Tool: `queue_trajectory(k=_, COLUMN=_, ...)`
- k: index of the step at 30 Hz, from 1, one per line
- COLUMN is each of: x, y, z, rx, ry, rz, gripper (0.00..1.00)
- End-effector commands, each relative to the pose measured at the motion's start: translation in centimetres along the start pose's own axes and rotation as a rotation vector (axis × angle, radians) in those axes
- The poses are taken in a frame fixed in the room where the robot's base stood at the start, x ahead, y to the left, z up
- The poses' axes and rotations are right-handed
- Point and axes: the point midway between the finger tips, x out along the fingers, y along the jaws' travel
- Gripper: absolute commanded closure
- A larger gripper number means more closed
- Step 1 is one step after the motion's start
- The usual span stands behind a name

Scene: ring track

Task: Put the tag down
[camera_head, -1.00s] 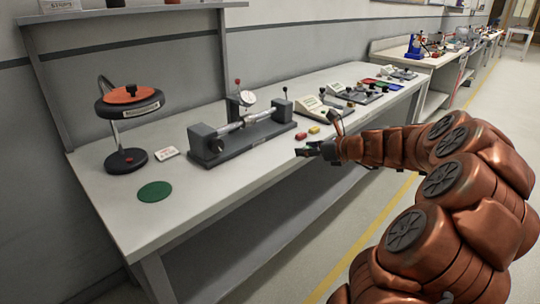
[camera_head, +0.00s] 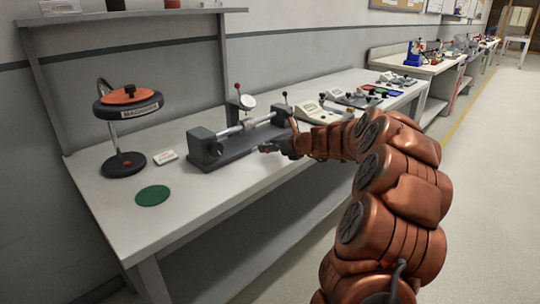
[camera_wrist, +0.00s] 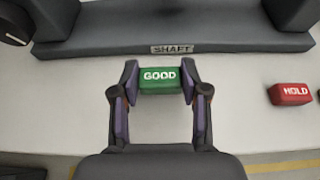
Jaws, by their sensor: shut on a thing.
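A green tag marked GOOD (camera_wrist: 160,80) is between the two fingertips of my gripper (camera_wrist: 160,84) in the wrist view, which are shut on it. In the head view my gripper (camera_head: 272,149) is over the front part of the bench top, in front of the shaft fixture; the tag itself is too small to make out there. The gap between the tag and the bench cannot be judged. The workbench (camera_head: 105,205) has a light top. A green disc (camera_head: 153,195) lies flat on its left part.
The grey SHAFT fixture (camera_wrist: 230,46) stands just beyond the tag; it also shows in the head view (camera_head: 240,145). A red HOLD tag (camera_wrist: 290,93) lies to the right. A magnifier lamp (camera_head: 125,108) and a small white card (camera_head: 165,156) stand left. Bench space around the green disc is clear.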

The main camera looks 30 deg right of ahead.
Motion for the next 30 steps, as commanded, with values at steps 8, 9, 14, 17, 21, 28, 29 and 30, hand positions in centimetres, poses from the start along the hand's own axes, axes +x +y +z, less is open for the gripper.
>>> queue_trajectory(k=8, x=0.9, y=-0.1, z=-2.5, rx=0.001, ry=-0.001, rz=-0.001, gripper=0.79)
queue_trajectory(k=9, x=0.9, y=-0.1, z=-2.4, rx=0.001, ry=-0.001, rz=-0.002, gripper=0.79)
queue_trajectory(k=14, x=0.9, y=-0.1, z=-2.5, rx=0.001, ry=0.000, rz=-0.002, gripper=0.79)
queue_trajectory(k=17, x=1.0, y=-0.1, z=-2.7, rx=0.002, ry=-0.001, rz=-0.002, gripper=0.79)
queue_trajectory(k=21, x=1.0, y=-0.1, z=-2.7, rx=0.002, ry=-0.001, rz=-0.002, gripper=0.43)
queue_trajectory(k=28, x=1.0, y=-0.1, z=-2.7, rx=0.002, ry=0.000, rz=-0.002, gripper=0.30)
queue_trajectory(k=29, x=1.0, y=-0.1, z=-2.7, rx=0.002, ry=0.000, rz=-0.002, gripper=0.30)
queue_trajectory(k=30, x=1.0, y=-0.1, z=-2.7, rx=0.002, ry=0.000, rz=-0.002, gripper=0.30)
